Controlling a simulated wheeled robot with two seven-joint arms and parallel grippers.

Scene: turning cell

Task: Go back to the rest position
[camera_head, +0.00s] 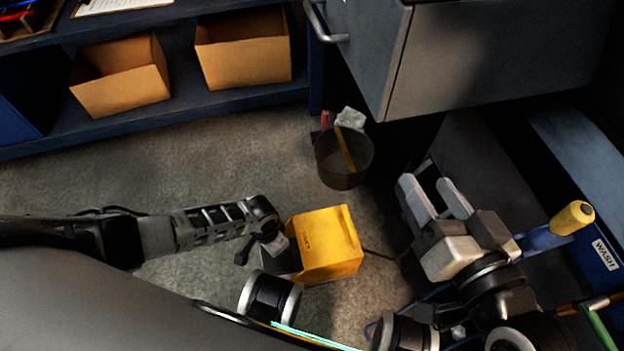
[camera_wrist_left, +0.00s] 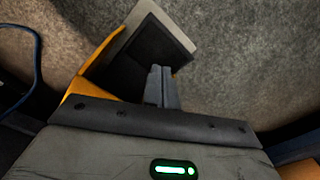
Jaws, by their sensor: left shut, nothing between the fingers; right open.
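My left arm comes in from the left in the head view, low over the floor. Its gripper (camera_head: 277,244) is mostly hidden beside a yellow box (camera_head: 328,245). In the left wrist view the left fingers (camera_wrist_left: 161,72) are together and empty, in front of the box's dark open side (camera_wrist_left: 145,50). I cannot tell whether they touch it. My right gripper (camera_head: 428,185) is at the right in the head view, its two grey fingers apart and nothing between them.
A dark round bin (camera_head: 342,172) stands behind the yellow box. A grey cabinet (camera_head: 490,55) overhangs at the back right. A blue shelf (camera_head: 190,112) with cardboard boxes (camera_head: 243,60) lines the back left. A yellow-handled tool (camera_head: 572,217) is at the right. Floor is clear at left.

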